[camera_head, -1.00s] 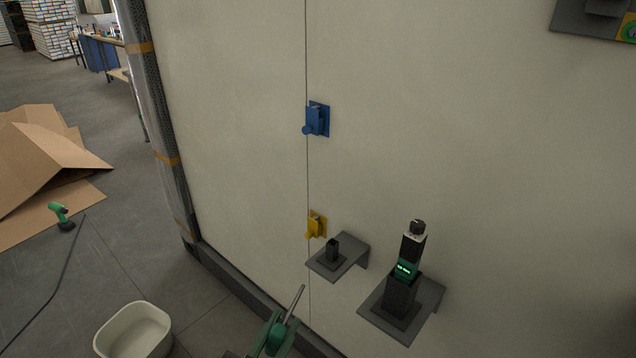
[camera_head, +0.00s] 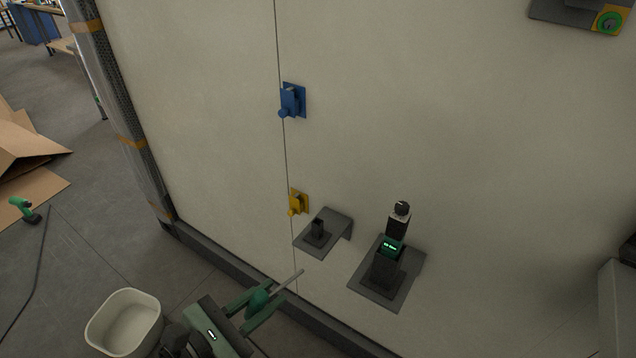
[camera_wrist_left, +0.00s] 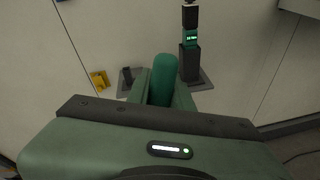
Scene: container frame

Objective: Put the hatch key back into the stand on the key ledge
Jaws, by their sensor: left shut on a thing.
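My left gripper (camera_head: 260,304) is shut on the hatch key (camera_head: 289,281), which has a green handle and a thin grey shaft. The shaft points up and right, toward the wall ledges. In the left wrist view the green handle (camera_wrist_left: 163,80) sits between the fingers, and the shaft is hidden. A small dark stand (camera_head: 318,229) with an open top is on the smaller grey ledge (camera_head: 340,222). The key is apart from it, below and left. The stand also shows in the left wrist view (camera_wrist_left: 127,76). My right gripper is not in view.
A black device with a green display (camera_head: 391,248) stands in a holder on the larger ledge (camera_head: 404,285), right of the stand. Yellow (camera_head: 298,203) and blue (camera_head: 291,101) latches are on the wall. A white bin (camera_head: 124,322) is on the floor at lower left.

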